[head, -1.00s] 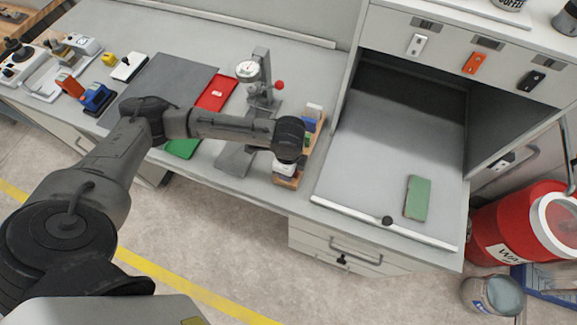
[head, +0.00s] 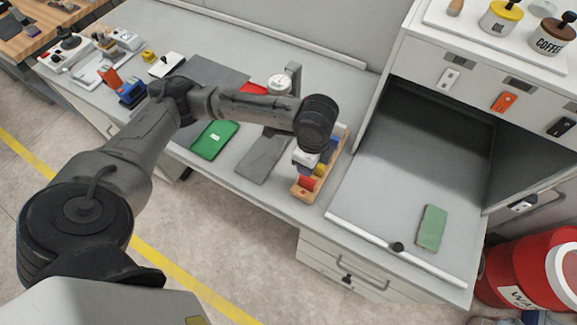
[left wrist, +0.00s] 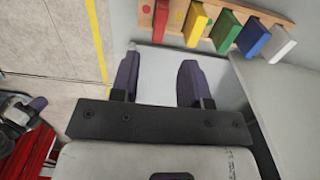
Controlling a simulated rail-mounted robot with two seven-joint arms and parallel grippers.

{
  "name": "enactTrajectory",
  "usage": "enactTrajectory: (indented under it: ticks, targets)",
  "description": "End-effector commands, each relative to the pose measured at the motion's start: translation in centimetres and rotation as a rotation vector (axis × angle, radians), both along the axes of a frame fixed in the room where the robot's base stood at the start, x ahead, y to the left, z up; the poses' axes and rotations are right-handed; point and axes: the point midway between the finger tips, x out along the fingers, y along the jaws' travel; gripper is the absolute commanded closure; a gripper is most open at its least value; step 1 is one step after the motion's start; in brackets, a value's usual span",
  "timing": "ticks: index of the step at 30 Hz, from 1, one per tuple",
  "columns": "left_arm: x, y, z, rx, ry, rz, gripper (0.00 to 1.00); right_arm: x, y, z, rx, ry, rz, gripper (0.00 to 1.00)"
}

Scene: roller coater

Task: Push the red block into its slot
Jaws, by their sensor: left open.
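A wooden rack (head: 303,194) holds a row of coloured blocks near the bench's front edge. The red block (head: 307,184) is at its near end, and it also shows at the left end of the row in the left wrist view (left wrist: 160,21). The red block's slot cannot be made out.
A dial gauge stand (head: 279,87) stands behind my forearm. A green tray (head: 213,140) and a dark grey plate (head: 262,157) lie left of the rack. A cabinet bay with a green pad (head: 431,228) is to the right. Open floor lies in front of the bench.

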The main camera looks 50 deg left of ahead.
Motion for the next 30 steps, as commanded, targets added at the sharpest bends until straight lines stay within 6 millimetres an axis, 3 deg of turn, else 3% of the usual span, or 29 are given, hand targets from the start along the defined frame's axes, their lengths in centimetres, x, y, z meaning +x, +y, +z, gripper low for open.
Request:
enactTrajectory:
  ticks: [7,15,20,25,30]
  targets:
    - [-0.5,-1.4,-1.0,-0.025,-0.013,-0.008,0.58,0.0,-0.2,0.0,-0.005,0.0,0.004,1.0]
    - [-3.8,-8.6,-5.8,-0.206,-0.117,0.052,0.58,0.0,0.0,0.0,-0.002,0.0,0.002,1.0]
    - [-6.4,-11.1,-8.0,-0.315,-0.182,0.205,0.58,0.0,0.0,0.0,0.0,0.0,0.0,1.0]
    - [-9.6,-11.2,-10.1,-0.366,-0.228,0.445,0.58,0.0,0.1,0.0,0.004,0.0,-0.002,1.0]
    - [-13.3,-8.9,-12.0,-0.33,-0.255,0.692,0.58,0.0,0.1,0.0,0.005,0.0,-0.003,1.0]
